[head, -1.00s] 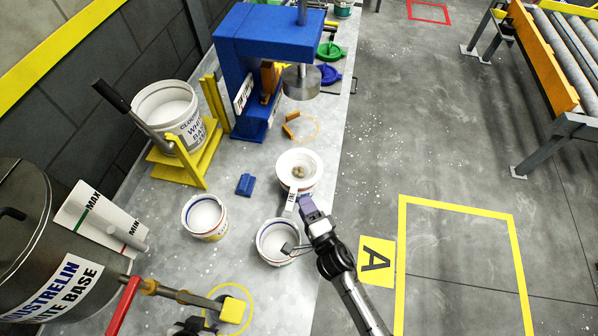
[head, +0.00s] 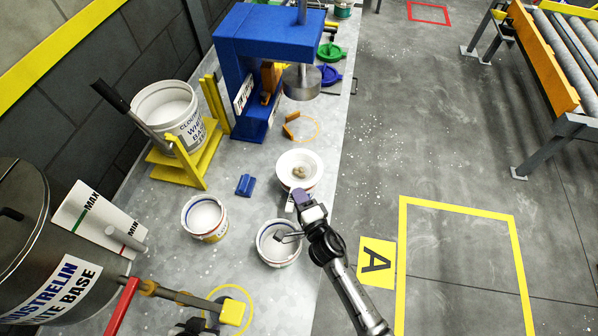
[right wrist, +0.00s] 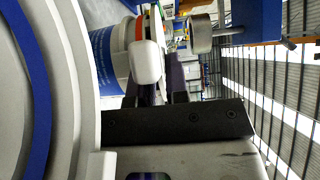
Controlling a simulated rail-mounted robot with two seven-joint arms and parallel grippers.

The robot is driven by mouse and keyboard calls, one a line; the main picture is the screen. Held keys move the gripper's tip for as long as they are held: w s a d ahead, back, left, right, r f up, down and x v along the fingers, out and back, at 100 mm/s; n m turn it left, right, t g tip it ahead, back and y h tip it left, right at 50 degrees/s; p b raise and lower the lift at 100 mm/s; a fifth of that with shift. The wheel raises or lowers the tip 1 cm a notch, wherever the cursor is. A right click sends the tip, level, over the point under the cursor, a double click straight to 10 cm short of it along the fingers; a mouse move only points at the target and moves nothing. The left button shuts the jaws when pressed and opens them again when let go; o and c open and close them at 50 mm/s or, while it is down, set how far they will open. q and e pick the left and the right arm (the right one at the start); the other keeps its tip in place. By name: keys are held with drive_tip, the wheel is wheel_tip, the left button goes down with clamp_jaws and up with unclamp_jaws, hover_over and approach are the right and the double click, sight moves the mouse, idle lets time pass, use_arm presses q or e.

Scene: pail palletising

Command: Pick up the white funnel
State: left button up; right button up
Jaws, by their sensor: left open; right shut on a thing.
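The white funnel (head: 285,165) is a wide white bowl sitting over a pail at the table's right side, with small beige lumps in its middle. My right gripper (head: 303,199) is at the funnel's near side, shut on its handle. In the right wrist view, a rounded white handle (right wrist: 146,62) shows at the dark fingers (right wrist: 158,90). The fingers hide part of the grip. My left gripper (head: 192,326) is at the bottom edge of the head view, apart from the funnel, partly cut off and open.
An open white pail (head: 270,254) stands just in front of the funnel, and another (head: 205,228) to its left. A blue block (head: 245,185) lies between. The blue press (head: 262,45) stands behind. The table's right edge is close, with open floor beyond.

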clamp_jaws()
